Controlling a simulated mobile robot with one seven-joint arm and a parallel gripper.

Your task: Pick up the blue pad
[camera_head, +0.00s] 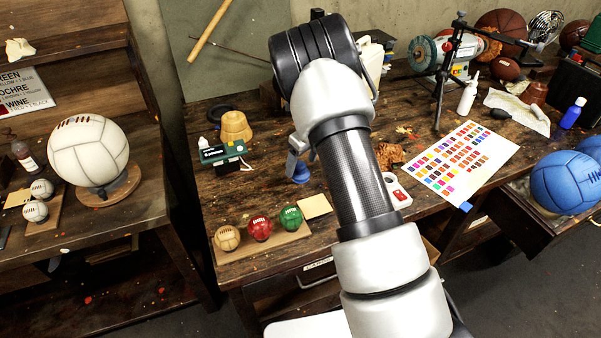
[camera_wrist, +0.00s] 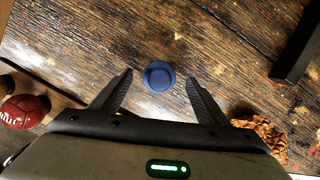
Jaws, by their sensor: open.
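The blue pad (camera_wrist: 158,76) is a small round blue piece on the dark wooden workbench. In the wrist view it shows between the tips of my gripper (camera_wrist: 160,80), with bare space on both sides. The two dark fingers are spread apart and hold nothing. I cannot tell how far above the pad they are. In the head view the pad (camera_head: 301,174) shows just left of my arm, below my gripper (camera_head: 297,163), which is partly hidden by the arm.
A board with tan, red and green balls (camera_head: 260,229) lies at the front left of the bench. A crumpled brown cloth (camera_head: 390,155) and a red-and-white switch box (camera_head: 398,191) lie right of my arm. A colour chart (camera_head: 464,163) lies farther right. A black bar (camera_wrist: 298,50) shows in the wrist view.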

